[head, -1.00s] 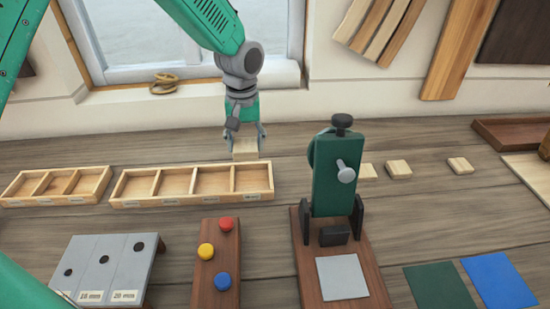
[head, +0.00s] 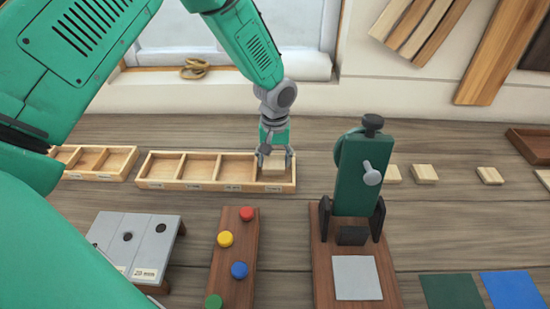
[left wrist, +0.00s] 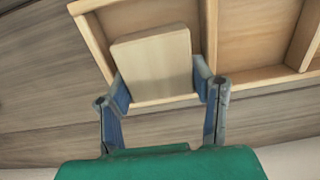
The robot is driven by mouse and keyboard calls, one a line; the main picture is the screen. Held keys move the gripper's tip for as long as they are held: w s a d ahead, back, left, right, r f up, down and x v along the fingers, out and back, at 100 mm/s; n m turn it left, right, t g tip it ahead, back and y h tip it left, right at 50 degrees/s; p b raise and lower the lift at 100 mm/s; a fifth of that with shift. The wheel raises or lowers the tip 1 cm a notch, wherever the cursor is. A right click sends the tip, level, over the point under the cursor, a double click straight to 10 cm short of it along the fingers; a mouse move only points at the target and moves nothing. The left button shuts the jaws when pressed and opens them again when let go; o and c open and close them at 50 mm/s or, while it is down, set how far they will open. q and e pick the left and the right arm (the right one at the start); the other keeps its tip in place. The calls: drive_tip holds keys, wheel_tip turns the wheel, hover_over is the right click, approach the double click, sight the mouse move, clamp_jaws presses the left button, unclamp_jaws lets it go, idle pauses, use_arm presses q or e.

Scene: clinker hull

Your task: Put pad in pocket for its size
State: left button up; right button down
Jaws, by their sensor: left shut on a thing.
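A pale square wooden pad (head: 274,165) is held between the fingers of my left gripper (head: 275,157), which is shut on it. It is over the rightmost pocket of the long wooden tray (head: 215,187). In the left wrist view the pad (left wrist: 155,65) covers much of that end pocket, and the tray wall (left wrist: 208,35) shows beside it. I cannot tell whether the pad is above the pocket or partly inside it. The tray's front carries small labels, too blurred to read. My right gripper is out of view.
A second divided tray (head: 110,160) stands at the left. Several loose pads (head: 424,173) lie at the right, behind a green clamp-like stand (head: 356,175). A grey gauge block with holes (head: 130,240) and a board with coloured knobs (head: 232,262) are in front.

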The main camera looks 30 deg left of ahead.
sight(275, 158)
use_arm(q)
drive_tip(key=shift+a+f, duration=0.1)
drive_tip(key=shift+a, duration=0.05)
drive_tip(key=shift+d+f, duration=0.35)
drive_tip(key=shift+f, duration=0.1)
drive_tip(key=o, duration=1.2)
drive_tip(key=shift+o, duration=0.2)
drive_tip(key=shift+a, duration=0.2)
wheel_tip(275, 158, up, 13)
drive_tip(key=b, duration=0.1)
drive_tip(key=shift+d, duration=0.15)
drive_tip(key=shift+r, duration=0.1)
